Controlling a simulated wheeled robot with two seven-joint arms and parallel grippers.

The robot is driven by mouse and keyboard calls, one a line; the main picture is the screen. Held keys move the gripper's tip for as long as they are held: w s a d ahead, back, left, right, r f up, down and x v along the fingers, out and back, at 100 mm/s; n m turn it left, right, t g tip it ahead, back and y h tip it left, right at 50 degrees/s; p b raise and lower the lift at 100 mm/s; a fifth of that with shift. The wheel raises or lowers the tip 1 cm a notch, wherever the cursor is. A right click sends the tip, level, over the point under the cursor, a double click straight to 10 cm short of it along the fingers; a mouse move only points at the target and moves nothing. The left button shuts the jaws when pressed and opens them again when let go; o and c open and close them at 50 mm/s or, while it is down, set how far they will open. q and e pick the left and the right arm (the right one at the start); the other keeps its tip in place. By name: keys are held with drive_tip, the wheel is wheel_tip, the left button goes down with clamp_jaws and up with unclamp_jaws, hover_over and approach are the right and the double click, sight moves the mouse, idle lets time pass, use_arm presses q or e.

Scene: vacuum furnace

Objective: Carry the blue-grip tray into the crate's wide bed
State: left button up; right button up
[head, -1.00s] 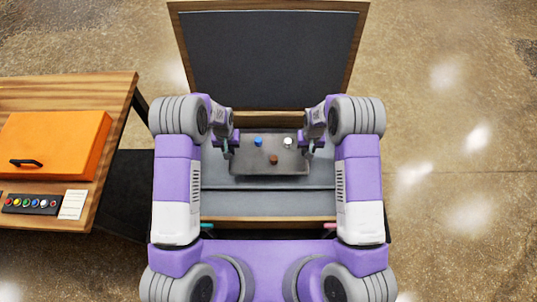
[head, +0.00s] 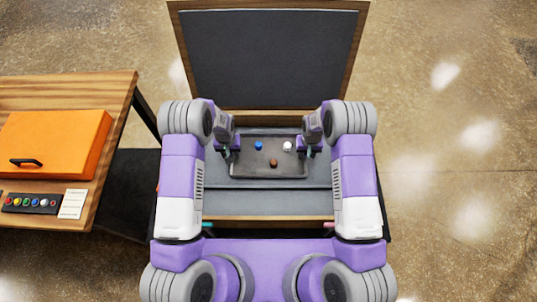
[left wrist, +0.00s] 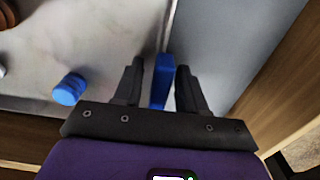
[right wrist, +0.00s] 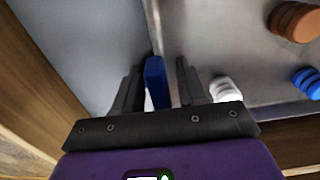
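The grey metal tray (head: 240,171) lies level inside the open crate (head: 268,222), in its far, wider section. It carries a blue piece (head: 259,146), a white piece (head: 287,146) and a brown piece (head: 273,163). My left gripper (left wrist: 158,72) has its fingers on both sides of the tray's blue grip (left wrist: 162,80), with gaps showing. My right gripper (right wrist: 157,72) is likewise open around the other blue grip (right wrist: 154,82). I cannot tell whether the tray's underside fully touches the bed.
The crate's dark-lined lid (head: 275,58) stands open at the back. Wooden crate walls are close outside both grippers. A wooden table (head: 112,88) at left holds an orange box (head: 60,140) and a strip of coloured buttons (head: 32,203). Floor at right is clear.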

use_arm(q)
drive_tip(key=shift+o, duration=0.2)
use_arm(e)
drive_tip(key=shift+o, duration=0.2)
use_arm(q)
wheel_tip(320, 180, up, 11)
drive_tip(key=shift+f, duration=0.1)
use_arm(e)
drive_tip(key=shift+r, duration=0.15)
use_arm(q)
drive_tip(key=shift+r, duration=0.6)
use_arm(e)
wheel_tip(320, 180, up, 12)
drive_tip(key=shift+f, duration=0.1)
